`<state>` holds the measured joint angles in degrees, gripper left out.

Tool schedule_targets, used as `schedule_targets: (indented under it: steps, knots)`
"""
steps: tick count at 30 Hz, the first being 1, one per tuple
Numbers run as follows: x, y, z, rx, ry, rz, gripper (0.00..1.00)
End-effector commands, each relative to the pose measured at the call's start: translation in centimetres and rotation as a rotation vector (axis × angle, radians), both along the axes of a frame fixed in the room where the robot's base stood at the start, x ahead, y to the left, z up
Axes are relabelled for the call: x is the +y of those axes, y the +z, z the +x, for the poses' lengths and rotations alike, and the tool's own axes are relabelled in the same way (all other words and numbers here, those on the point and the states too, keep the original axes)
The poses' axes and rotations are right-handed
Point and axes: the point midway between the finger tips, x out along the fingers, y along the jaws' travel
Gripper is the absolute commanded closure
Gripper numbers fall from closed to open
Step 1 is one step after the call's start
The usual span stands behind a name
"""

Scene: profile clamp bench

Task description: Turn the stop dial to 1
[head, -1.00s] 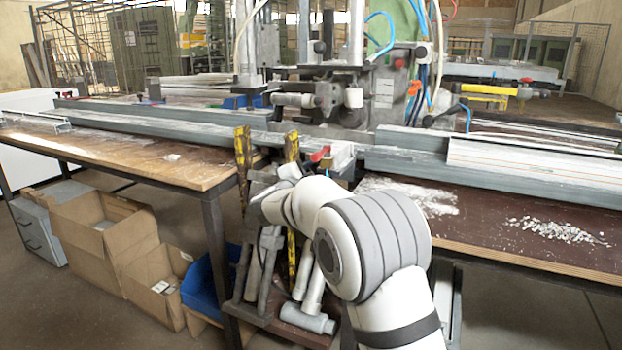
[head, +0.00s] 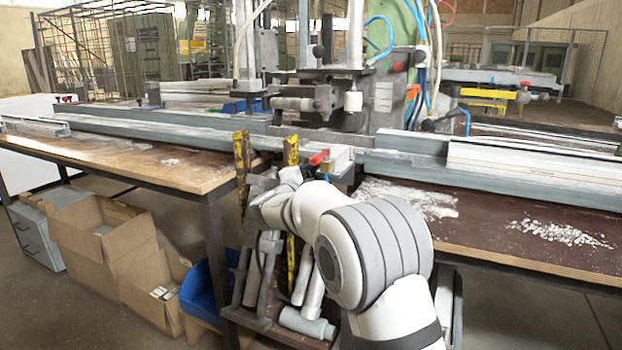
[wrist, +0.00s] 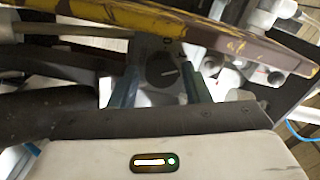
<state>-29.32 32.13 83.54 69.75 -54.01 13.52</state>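The stop dial (wrist: 162,70) is a dark round knob with a pale pointer line, on a grey plate in the wrist view. A pale mark, perhaps a digit, shows just above it; the setting is too small to read surely. My gripper (wrist: 163,78) is open, with one blue-grey finger to the left of the dial and one to the right. Gaps show between the fingers and the knob, but I cannot tell how deep the tips reach. In the head view the dial cannot be made out and my white arm hides most of the gripper.
A worn yellow bar (wrist: 220,32) crosses just above the dial. Yellow-black uprights (head: 291,200) and a red-handled clamp (head: 319,157) stand close to my arm. A long grey profile rail (head: 190,130) runs behind. Cardboard boxes (head: 105,240) sit on the floor at left.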

Motion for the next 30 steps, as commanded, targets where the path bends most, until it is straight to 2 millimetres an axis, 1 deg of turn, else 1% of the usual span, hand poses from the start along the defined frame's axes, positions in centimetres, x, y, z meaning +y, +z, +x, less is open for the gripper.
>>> schedule_targets:
  steps: [5,8,11,18,21,25,30]
  knots:
    - [0.1,0.1,0.0,-0.001,0.002,-0.001,0.57]
    - [0.3,0.2,-0.5,-0.001,0.003,0.000,0.57]
    - [0.8,0.3,-1.7,0.000,0.004,0.000,0.57]
    - [2.2,0.3,-5.6,-0.001,0.003,-0.001,0.57]
    - [2.6,0.2,-6.7,0.000,0.003,0.000,0.57]
    - [2.7,0.1,-7.3,-0.001,0.001,0.000,0.57]
    - [2.7,0.0,-7.4,-0.001,0.000,0.000,0.57]
